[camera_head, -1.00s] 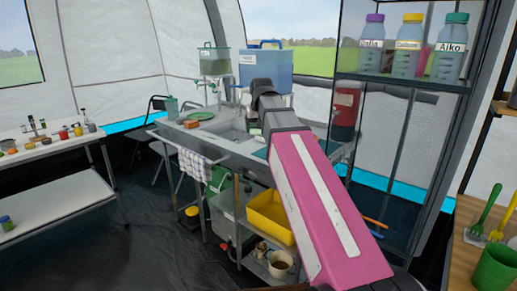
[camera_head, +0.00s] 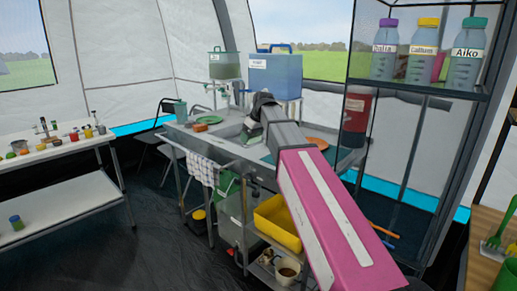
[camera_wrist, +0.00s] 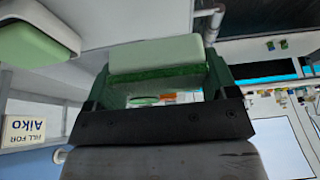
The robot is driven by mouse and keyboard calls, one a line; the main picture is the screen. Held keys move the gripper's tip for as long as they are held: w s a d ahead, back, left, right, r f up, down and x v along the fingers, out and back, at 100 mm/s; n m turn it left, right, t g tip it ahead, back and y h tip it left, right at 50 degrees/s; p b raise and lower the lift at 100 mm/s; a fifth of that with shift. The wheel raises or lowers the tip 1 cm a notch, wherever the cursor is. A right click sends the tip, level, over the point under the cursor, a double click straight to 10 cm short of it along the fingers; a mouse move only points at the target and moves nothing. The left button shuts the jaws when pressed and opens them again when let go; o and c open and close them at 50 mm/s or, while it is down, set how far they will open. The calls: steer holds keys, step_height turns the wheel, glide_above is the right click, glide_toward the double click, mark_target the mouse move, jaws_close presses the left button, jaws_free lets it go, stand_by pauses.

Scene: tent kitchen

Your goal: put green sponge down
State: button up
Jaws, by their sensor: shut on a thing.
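The green sponge (camera_wrist: 155,60), pale green with a dark green scouring side, is between the two fingers of my gripper (camera_wrist: 157,75) in the wrist view. My gripper is shut on it. In the head view, my gripper (camera_head: 251,128) is small and partly hidden by my arm, over the sink area of the steel sink table (camera_head: 212,140). I cannot tell from this view how high the sponge is above the surface.
A green plate (camera_head: 200,112) and a brown block (camera_head: 208,120) lie on the table's left part. An orange plate (camera_head: 318,143) lies at its right part. A blue water container (camera_head: 275,75) and a green one (camera_head: 223,65) stand behind. A yellow bin (camera_head: 278,222) sits below.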

mark_target(257, 152)
steer(key=w+d+f, duration=0.1)
steer(key=d+f, duration=0.1)
steer(key=d, duration=0.1)
steer(key=shift+w+f, duration=0.1)
steer(key=shift+w, duration=0.3)
steer(key=shift+f, duration=2)
steer(key=shift+f, duration=0.1)
steer(key=shift+s+f, duration=0.1)
steer(key=shift+f, duration=0.1)
steer(key=shift+s+d+f, duration=0.1)
steer(key=shift+s+f, duration=0.05)
steer(key=shift+f, duration=0.25)
steer(key=o, duration=0.8)
steer(key=shift+o, duration=0.2)
steer(key=shift+r, duration=0.35)
steer(key=shift+o, duration=0.2)
steer(key=v, duration=1.2)
steer(key=shift+w+r, duration=0.25)
steer(key=shift+r, duration=0.15)
